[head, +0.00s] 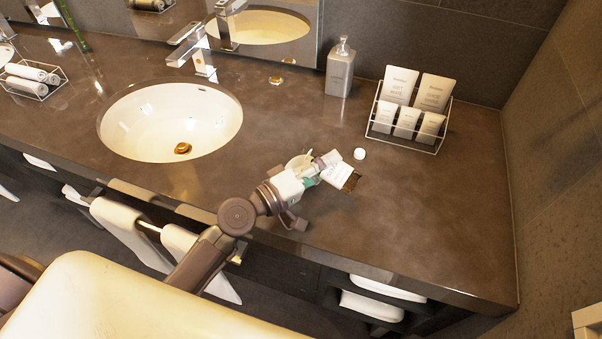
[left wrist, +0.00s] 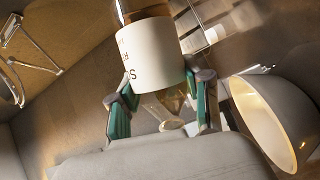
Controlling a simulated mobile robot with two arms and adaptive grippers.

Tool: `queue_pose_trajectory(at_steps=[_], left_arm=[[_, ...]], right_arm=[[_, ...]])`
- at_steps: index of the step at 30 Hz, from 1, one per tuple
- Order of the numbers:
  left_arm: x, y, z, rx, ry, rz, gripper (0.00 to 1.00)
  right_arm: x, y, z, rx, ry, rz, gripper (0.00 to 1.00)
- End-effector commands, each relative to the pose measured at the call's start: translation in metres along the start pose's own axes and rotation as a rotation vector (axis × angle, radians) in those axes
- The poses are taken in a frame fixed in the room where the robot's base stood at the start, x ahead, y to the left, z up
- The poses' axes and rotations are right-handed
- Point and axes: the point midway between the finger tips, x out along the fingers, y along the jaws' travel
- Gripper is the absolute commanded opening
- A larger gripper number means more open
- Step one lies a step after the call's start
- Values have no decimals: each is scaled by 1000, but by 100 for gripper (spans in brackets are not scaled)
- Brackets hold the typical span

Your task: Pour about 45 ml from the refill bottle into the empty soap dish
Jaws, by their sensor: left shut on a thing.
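My left gripper (head: 318,172) is shut on the refill bottle (head: 341,171), an amber bottle with a white label, over the counter right of the sink. The bottle looks tilted in the head view. In the left wrist view the bottle (left wrist: 152,55) sits between the green-padded fingers (left wrist: 164,98), its label partly readable. I cannot tell whether liquid is flowing or in the dish. My right gripper is not in view.
A small white cap (head: 360,153) lies on the counter (head: 440,215). Behind are a grey pump dispenser (head: 340,68) and a wire rack (head: 405,143) of white tubes. The sink (head: 172,122) is to the left. The counter's right part is clear.

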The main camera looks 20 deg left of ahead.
Motion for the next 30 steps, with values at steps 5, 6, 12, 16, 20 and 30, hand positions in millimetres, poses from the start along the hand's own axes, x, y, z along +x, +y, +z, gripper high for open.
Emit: queue_pose_trajectory(at_steps=[5, 6, 12, 16, 20, 30], left_arm=[[0, -1, 0, -24, 4, 11, 9], [0, -1, 0, -29, 5, 13, 9], [0, 0, 0, -64, 10, 28, 9], [0, 2, -1, -89, 13, 39, 9], [0, 3, -2, -119, 17, 51, 9], [0, 8, -3, -201, 29, 84, 9]], right_arm=[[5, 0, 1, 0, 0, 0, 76], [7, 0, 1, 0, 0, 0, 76], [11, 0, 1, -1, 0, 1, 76], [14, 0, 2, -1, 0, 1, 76], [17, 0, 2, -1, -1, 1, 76], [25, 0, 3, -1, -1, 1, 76]])
